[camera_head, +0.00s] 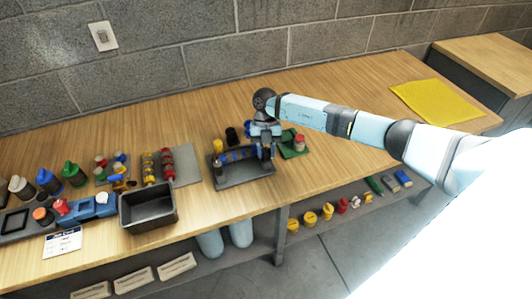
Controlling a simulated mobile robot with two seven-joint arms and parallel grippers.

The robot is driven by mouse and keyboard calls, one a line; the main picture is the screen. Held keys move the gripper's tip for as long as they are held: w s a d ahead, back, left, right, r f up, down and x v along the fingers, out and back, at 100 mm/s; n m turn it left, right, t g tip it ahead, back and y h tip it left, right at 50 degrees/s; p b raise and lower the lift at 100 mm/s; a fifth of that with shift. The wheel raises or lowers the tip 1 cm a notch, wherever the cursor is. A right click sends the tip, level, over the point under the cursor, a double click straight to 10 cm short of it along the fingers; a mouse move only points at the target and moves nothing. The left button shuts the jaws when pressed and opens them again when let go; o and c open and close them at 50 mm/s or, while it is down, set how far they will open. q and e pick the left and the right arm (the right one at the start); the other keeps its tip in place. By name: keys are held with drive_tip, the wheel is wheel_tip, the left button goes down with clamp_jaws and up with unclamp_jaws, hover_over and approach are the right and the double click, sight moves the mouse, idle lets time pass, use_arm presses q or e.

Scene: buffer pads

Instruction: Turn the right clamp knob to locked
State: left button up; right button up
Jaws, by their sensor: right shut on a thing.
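A dark grey fixture (243,176) stands on the wooden bench, with a row of blue parts (238,155) along it. A dark upright knob-like part (217,167) is at its left end, with a yellow-topped piece (217,146) close behind. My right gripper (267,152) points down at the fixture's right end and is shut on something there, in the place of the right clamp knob. The gripper hides most of that knob, so its turn angle cannot be told. My left gripper is not in view.
A green tray (296,153) with a red-and-white piece sits right of the fixture. An empty dark bin (149,208) and several coloured bottles and parts are to the left. A yellow cloth (430,101) lies far right.

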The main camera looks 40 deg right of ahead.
drive_tip(key=n+h+b, duration=0.1)
drive_tip(key=n, duration=0.2)
drive_tip(key=shift+n+b, duration=0.35)
drive_tip(key=shift+n, duration=0.05)
drive_tip(key=n+h+b, duration=0.1)
drive_tip(key=n, duration=0.2)
drive_tip(key=shift+n+h+b, duration=0.3)
drive_tip(key=shift+h, duration=0.1)
drive_tip(key=n+h+b, duration=0.1)
drive_tip(key=n, duration=0.2)
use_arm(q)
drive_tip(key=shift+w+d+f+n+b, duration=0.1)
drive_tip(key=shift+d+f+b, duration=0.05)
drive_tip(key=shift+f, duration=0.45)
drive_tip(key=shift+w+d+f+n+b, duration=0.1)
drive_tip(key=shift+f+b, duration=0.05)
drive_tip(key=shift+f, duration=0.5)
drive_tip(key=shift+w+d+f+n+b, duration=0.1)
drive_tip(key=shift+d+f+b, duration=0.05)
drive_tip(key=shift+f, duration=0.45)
use_arm(e)
drive_tip(key=shift+n+h, duration=0.4)
drive_tip(key=shift+n, duration=0.8)
drive_tip(key=shift+r, duration=0.1)
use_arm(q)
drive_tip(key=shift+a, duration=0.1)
